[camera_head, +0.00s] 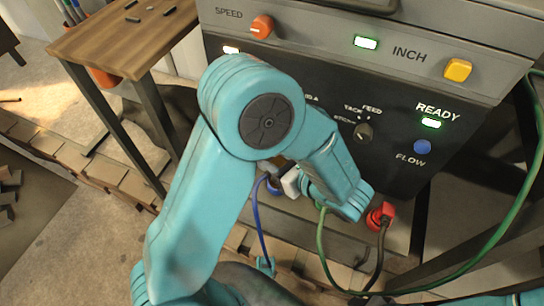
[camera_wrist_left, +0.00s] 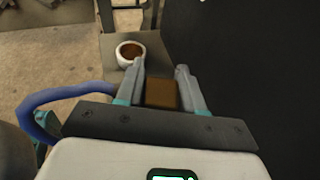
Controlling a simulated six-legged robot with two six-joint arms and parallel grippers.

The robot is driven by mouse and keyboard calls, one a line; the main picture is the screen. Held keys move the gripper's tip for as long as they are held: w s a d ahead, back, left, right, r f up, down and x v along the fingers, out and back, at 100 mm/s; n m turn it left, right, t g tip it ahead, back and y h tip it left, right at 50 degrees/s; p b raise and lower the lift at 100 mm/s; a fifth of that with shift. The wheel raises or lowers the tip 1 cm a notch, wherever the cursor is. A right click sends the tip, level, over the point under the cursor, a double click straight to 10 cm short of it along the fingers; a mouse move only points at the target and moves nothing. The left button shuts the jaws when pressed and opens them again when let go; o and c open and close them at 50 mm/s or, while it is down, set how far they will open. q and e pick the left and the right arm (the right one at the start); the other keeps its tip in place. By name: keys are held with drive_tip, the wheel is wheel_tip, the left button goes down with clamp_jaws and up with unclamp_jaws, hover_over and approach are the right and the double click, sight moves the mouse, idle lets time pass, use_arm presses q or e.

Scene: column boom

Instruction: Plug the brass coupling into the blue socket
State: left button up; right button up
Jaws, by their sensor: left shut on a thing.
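My left gripper (camera_wrist_left: 160,69) is shut on a brown, block-shaped piece (camera_wrist_left: 162,94), which I take to be the brass coupling; it sits between the two grey fingers in the left wrist view. A white ring with a brown inside (camera_wrist_left: 130,52) stands on a grey ledge just beyond the fingertips, apart from the held piece. In the head view my left arm hides most of the gripper and the held piece. A small dark blue part (camera_head: 271,184) beside the white wrist part could be the blue socket, but I cannot tell. My right gripper is not in view.
The grey machine panel (camera_head: 400,185) with knobs and lit labels stands close behind my arm. A red plug (camera_head: 380,216) with a black cable and a green cable (camera_head: 322,245) are at the right. A blue cable (camera_head: 259,225) hangs below. A wooden table (camera_head: 125,40) is at upper left.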

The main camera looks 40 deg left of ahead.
use_arm(q)
wheel_tip(320, 180, down, 3)
drive_tip(key=shift+r+b, duration=0.2)
drive_tip(key=shift+b, duration=0.55)
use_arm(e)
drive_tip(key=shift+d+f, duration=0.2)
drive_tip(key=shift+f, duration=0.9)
use_arm(q)
drive_tip(key=shift+r+p, duration=0.1)
drive_tip(key=shift+p, duration=0.2)
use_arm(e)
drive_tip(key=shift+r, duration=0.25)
use_arm(q)
drive_tip(key=shift+f+b, duration=0.45)
drive_tip(key=shift+f, duration=0.2)
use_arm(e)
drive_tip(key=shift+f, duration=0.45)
use_arm(q)
drive_tip(key=o, duration=0.9)
drive_tip(key=shift+c, duration=0.2)
